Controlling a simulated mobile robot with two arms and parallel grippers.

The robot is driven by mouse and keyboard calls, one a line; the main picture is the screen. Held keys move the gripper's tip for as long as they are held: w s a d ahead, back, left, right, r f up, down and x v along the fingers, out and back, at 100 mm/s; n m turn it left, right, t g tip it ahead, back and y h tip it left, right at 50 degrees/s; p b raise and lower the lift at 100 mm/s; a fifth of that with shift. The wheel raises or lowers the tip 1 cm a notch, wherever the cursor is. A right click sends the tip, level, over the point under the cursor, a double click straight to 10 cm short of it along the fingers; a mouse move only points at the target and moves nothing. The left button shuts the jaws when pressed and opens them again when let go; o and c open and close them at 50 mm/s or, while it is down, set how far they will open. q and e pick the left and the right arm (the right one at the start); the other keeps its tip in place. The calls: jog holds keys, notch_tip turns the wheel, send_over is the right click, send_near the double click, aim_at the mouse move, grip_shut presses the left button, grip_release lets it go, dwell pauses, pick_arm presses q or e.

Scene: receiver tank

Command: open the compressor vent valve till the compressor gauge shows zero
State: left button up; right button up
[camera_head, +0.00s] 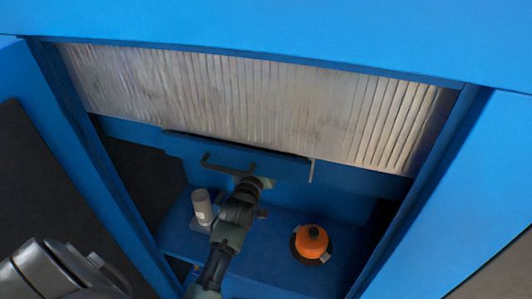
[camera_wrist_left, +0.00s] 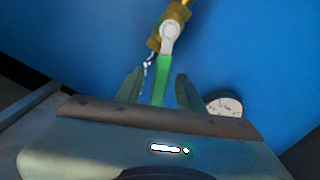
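In the left wrist view a brass valve (camera_wrist_left: 172,18) with a green lever (camera_wrist_left: 161,78) stands before a blue wall. The lever points down towards my left gripper (camera_wrist_left: 158,88). The gripper is open, one finger on each side of the lever, with gaps visible. A round white gauge (camera_wrist_left: 226,104) sits at the right, partly hidden by my gripper; I cannot read its needle. In the head view my left gripper (camera_head: 262,184) reaches to the blue back panel, and the valve is not clearly seen there. My right gripper is in neither view.
The blue cabinet (camera_head: 300,25) has a ribbed translucent panel (camera_head: 250,100) above the opening. A dark bar handle (camera_head: 228,168) is close to my gripper. On the blue shelf (camera_head: 265,262) stand a white cylinder (camera_head: 201,207) at left and an orange rounded object (camera_head: 311,241) at right.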

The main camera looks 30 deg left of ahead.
pick_arm(q)
jog(key=b+v, duration=0.1)
jog(key=v, duration=0.6)
jog(key=shift+s, duration=0.4)
dwell(0.3)
